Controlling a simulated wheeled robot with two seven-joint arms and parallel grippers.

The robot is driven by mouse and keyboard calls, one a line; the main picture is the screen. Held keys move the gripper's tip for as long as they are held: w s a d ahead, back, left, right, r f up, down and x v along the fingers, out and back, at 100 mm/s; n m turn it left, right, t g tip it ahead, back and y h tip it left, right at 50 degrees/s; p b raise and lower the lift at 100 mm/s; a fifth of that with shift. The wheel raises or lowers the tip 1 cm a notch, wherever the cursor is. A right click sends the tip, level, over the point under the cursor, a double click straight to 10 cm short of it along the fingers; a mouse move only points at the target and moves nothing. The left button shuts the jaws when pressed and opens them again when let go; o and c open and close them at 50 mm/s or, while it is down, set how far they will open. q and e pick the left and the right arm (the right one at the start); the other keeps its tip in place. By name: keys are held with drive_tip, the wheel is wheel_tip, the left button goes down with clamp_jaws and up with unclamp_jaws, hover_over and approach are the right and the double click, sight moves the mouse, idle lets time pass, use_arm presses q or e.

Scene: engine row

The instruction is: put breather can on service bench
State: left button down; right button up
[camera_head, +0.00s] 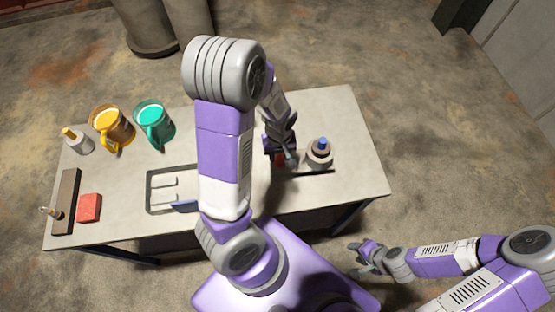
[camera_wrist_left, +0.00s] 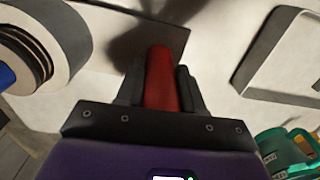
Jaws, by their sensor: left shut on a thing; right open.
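My left gripper (camera_head: 284,156) is over the right half of the bench (camera_head: 345,110) and shut on a narrow red thing (camera_wrist_left: 160,80), perhaps the breather can. In the wrist view the red thing stands between the two dark fingers (camera_wrist_left: 160,88). In the head view only a small red patch (camera_head: 280,159) shows, the rest hidden by the gripper. I cannot tell whether it touches the bench. My right gripper (camera_head: 364,258) is open and empty, in front of the bench and off its edge.
A grey round part with a blue top (camera_head: 319,153) stands close right of my left gripper. A tray (camera_head: 151,190), a red block (camera_head: 89,208), a dark board (camera_head: 66,200), yellow (camera_head: 112,127) and green (camera_head: 154,123) jugs and a white bottle (camera_head: 81,144) occupy the left. The far right corner is clear.

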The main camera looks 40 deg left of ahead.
use_arm(q)
wheel_tip(320, 180, down, 3)
drive_tip(key=shift+s+f+b, duration=0.1)
drive_tip(key=shift+b, duration=0.3)
drive_tip(key=shift+f, duration=0.3)
drive_tip(key=shift+f, duration=0.1)
drive_tip(key=c, duration=0.7)
unclamp_jaws()
